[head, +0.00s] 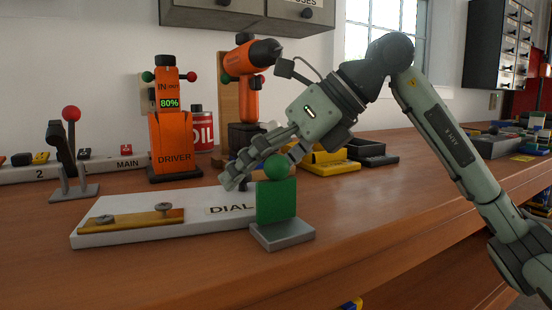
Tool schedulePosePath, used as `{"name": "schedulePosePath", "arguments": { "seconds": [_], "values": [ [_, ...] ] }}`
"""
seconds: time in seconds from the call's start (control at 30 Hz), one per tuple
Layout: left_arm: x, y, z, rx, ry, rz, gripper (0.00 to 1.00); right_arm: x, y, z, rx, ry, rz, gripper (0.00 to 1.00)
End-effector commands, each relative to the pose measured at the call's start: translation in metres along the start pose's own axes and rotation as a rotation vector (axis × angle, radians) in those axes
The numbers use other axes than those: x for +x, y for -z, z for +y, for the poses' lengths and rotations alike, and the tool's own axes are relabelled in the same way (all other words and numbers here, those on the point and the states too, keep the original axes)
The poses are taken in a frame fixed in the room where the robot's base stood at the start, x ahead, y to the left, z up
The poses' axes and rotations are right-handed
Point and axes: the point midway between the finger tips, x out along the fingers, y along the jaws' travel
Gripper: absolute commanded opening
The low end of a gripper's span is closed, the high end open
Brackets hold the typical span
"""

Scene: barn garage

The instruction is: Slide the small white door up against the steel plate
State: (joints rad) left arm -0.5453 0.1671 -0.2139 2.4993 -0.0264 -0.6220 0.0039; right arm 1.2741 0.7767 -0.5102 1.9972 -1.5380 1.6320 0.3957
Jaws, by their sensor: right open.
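A low white slab (135,233) lies flat on the wooden bench, with a brass strip and two screws on it and a "DIAL" label. I cannot tell for sure whether it is the small white door. A green upright piece (276,202) with a round green knob stands on a grey metal-looking base (282,236) at the slab's right end; I cannot tell whether this base is the steel plate. My right gripper (262,162) is open, its fingers just behind and left of the green knob, partly hidden by it. I see no grip on anything. My left gripper is not in view.
An orange driver (174,135) stands behind the slab, with a red oil can (202,128) and another orange tool (248,75) nearby. A lever with a red ball (71,114) stands at left. Yellow and black trays (330,163) lie behind my gripper. The bench front (370,215) is clear.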

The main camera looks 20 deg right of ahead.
Motion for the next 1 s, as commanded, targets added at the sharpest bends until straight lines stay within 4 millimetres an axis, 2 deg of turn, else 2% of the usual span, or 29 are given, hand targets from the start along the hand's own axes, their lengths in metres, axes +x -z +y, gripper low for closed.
{"name": "schedulePosePath", "arguments": {
  "seconds": [0.13,0.47,1.0],
  "values": [
    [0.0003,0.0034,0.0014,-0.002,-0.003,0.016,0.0,0.0095,0.0002,0.0007,-0.001,-0.001,0.001,1.0],
    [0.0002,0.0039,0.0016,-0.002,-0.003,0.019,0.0,0.011,0.0,0.0003,0.0,0.0,0.0,0.99],
    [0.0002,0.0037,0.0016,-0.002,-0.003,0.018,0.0,0.0115,0.0011,0.0007,-0.001,-0.001,0.004,0.32]
  ]
}}
